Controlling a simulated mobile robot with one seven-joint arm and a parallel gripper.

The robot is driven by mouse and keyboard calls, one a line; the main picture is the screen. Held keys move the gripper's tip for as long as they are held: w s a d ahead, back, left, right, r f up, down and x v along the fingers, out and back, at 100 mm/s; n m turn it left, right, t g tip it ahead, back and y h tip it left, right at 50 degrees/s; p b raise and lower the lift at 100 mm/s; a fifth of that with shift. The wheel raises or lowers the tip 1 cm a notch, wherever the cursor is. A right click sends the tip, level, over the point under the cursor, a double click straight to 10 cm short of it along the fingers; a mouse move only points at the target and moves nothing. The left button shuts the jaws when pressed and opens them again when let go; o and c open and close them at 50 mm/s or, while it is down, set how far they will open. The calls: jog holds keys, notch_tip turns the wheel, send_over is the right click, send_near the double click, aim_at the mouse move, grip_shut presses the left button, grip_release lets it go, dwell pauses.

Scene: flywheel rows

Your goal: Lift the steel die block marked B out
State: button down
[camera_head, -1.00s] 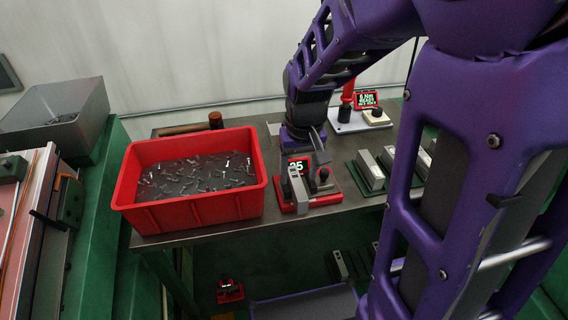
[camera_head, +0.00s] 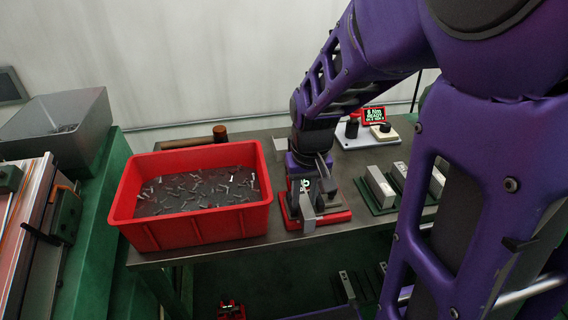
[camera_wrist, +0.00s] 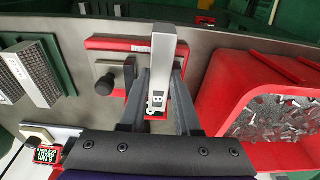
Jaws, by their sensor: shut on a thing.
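A pale steel block (camera_wrist: 163,58) stands between the two fingers of my gripper (camera_wrist: 161,84) in the wrist view. My gripper is shut on it. The block sits at a red fixture (camera_wrist: 108,44), which has a black knob on a grey plate. In the head view, my gripper (camera_head: 312,188) reaches down over the red fixture (camera_head: 335,215), and the block (camera_head: 307,208) shows at its front. Whether the block still touches its seat is hidden.
A red bin (camera_head: 200,232) of loose metal parts stands close left of the fixture. Steel blocks on a green rack (camera_head: 377,208) stand to the right. A white device with a lit display (camera_head: 374,114) and a wooden-handled tool (camera_head: 190,143) lie behind.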

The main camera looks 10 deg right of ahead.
aim_at(304, 199)
jog(key=shift+w+r, duration=0.1)
jog(key=shift+r, duration=0.1)
notch_tip(304, 199, up, 13)
jog(key=p, duration=0.8)
jog(key=shift+p, duration=0.3)
jog(key=shift+f, duration=0.15)
